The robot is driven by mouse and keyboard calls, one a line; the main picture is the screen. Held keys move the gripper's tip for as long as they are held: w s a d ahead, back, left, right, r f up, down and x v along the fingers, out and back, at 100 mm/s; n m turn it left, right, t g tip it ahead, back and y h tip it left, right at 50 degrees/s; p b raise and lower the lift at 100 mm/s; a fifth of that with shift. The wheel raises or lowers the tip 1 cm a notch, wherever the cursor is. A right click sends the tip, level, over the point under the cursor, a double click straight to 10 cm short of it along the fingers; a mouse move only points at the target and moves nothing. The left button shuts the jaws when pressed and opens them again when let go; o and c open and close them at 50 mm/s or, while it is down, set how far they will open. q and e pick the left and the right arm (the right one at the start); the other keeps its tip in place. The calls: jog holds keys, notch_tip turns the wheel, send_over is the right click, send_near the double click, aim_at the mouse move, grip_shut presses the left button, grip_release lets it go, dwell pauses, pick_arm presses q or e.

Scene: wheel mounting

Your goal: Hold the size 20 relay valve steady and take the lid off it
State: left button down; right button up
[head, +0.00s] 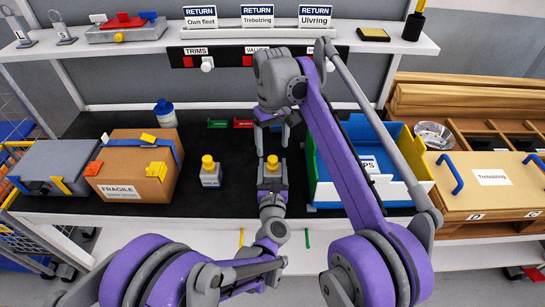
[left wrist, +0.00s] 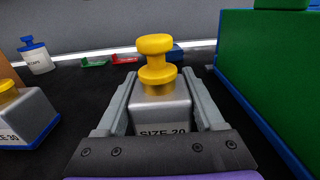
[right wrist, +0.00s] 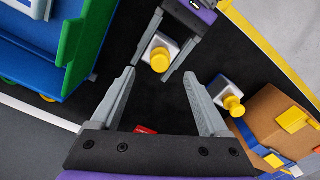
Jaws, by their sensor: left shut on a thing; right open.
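The size 20 relay valve is a grey block (left wrist: 160,108) with a yellow knob-shaped lid (left wrist: 156,62), upright on the black bench mat. Its lid also shows in the head view (head: 271,161) and right wrist view (right wrist: 160,60). My left gripper (head: 271,172) is shut on the grey body, one finger on each side, with the lid clear above the fingers. My right gripper (head: 272,138) is open and empty, pointing down above the lid; in the right wrist view its fingertips (right wrist: 159,76) stand apart from the lid. The lid sits on the valve.
A second grey valve with a yellow lid (head: 210,174) stands just left. Further left is a cardboard box (head: 128,172). A blue and green bin (head: 322,190) stands close on the right. A white bottle with a blue cap (head: 165,114) stands behind. The mat around the held valve is fairly clear.

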aim_at(273, 157)
notch_tip(273, 157, down, 6)
jog(key=shift+r, duration=0.1)
dwell(0.4)
grip_shut()
jog(key=shift+r, duration=0.15)
dwell(1.0)
jog(key=shift+r, duration=0.95)
